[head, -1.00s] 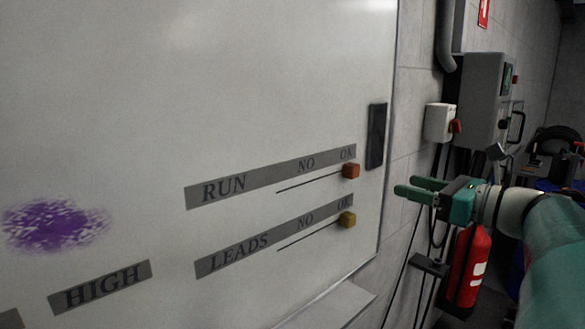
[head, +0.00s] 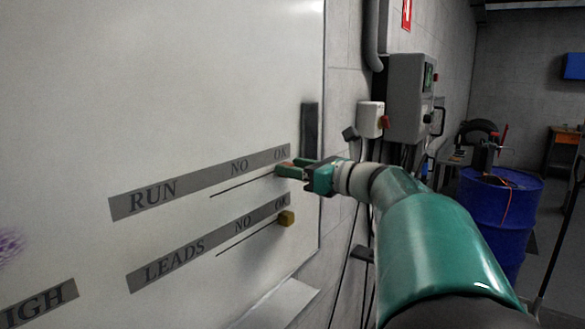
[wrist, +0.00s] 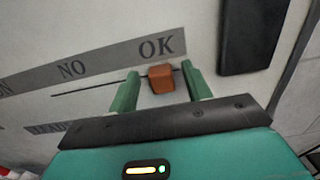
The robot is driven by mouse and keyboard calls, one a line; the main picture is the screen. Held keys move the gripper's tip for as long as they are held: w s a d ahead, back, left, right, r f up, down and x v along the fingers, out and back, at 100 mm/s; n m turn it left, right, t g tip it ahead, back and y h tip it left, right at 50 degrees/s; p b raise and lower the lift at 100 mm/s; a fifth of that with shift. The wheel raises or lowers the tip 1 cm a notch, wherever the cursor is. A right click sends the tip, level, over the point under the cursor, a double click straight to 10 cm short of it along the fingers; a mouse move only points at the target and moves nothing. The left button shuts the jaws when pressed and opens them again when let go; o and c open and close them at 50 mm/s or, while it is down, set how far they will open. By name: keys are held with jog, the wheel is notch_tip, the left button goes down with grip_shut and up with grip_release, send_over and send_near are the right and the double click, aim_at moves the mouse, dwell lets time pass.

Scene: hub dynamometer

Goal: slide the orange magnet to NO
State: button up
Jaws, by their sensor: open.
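The orange magnet (wrist: 161,79) sits under OK at the right end of the RUN line on the whiteboard (head: 200,60). In the head view only a little of it shows behind my fingers. My gripper (wrist: 158,88) is open, with one green finger on each side of the magnet in the wrist view. A small gap shows on each side of the magnet. The word NO (wrist: 72,69) stands to the left of OK on the grey RUN strip (head: 150,197).
A dark block (head: 310,130) is on the board's right edge, close above my gripper. A tray (head: 280,305) juts out below. The RUN line left of the magnet is clear.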

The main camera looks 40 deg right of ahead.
jog(key=shift+w, duration=0.1)
grip_shut()
jog(key=shift+a, duration=0.1)
jog(key=s+a, duration=0.1)
jog(key=a, duration=0.3)
jog(key=s+a, duration=0.1)
jog(key=a, duration=0.3)
jog(key=s+a, duration=0.2)
jog(key=a, duration=0.2)
jog(key=shift+s, duration=0.1)
grip_release()
jog(key=shift+s+a, duration=0.1)
jog(key=shift+a, duration=0.1)
jog(key=shift+d, duration=0.15)
